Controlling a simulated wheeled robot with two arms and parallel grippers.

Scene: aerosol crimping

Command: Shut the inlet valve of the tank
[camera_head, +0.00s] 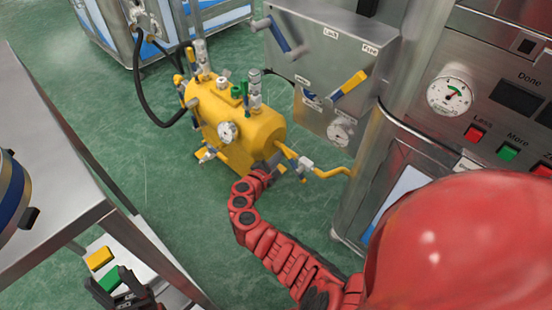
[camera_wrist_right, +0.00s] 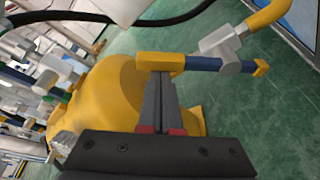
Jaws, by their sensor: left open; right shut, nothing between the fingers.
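The yellow tank (camera_head: 240,115) stands on the green floor and also fills the left and middle of the right wrist view (camera_wrist_right: 105,95). A pipe runs from its right side through a grey valve (camera_head: 306,162). In the right wrist view, the grey valve body (camera_wrist_right: 222,42) is beside a blue bar with yellow ends (camera_wrist_right: 205,64). My right gripper (camera_head: 274,163) is shut and empty, its fingertips (camera_wrist_right: 160,76) at the bar's left yellow end. I cannot tell whether they touch. My left gripper (camera_head: 128,288) is open and empty at the lower left.
A steel panel with levers (camera_head: 325,65) and a machine with a gauge and buttons (camera_head: 450,97) stand at the right. A steel table (camera_head: 50,190) is at the left. A black hose (camera_head: 143,100) loops beside the tank. Green floor lies free between table and tank.

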